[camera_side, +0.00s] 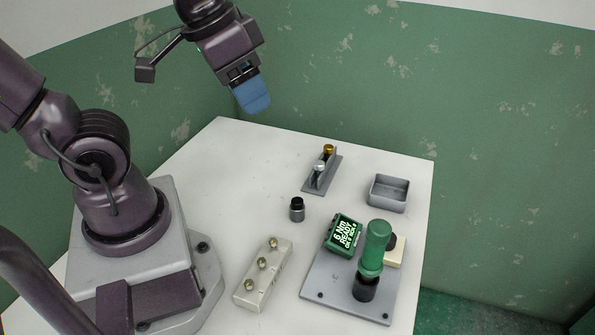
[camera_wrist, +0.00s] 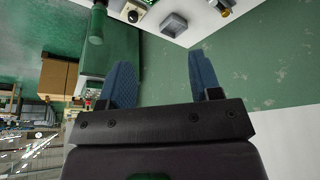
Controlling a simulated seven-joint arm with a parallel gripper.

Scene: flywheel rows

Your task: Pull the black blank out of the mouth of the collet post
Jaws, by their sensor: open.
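A small upright cylinder stands on the white table in the side view, with a grey lower body, which I take as the collet post (camera_side: 297,216), and a black top, which I take as the black blank (camera_side: 297,202). How deep the blank sits in the mouth cannot be told. My gripper (camera_side: 254,108) is high above the back of the table, well above and to the left of the post, touching nothing. Its two blue fingers also show in the wrist view (camera_wrist: 162,75), spread apart with nothing between them. The post is not clearly visible in the wrist view.
A grey rack (camera_side: 313,184) with gold and silver pieces stands behind the post. A grey tray (camera_side: 388,205) is at the back right. A cream block (camera_side: 250,294) with brass knobs stands in front, left of a plate (camera_side: 337,295) bearing a green tool (camera_side: 376,245) and a display (camera_side: 343,235).

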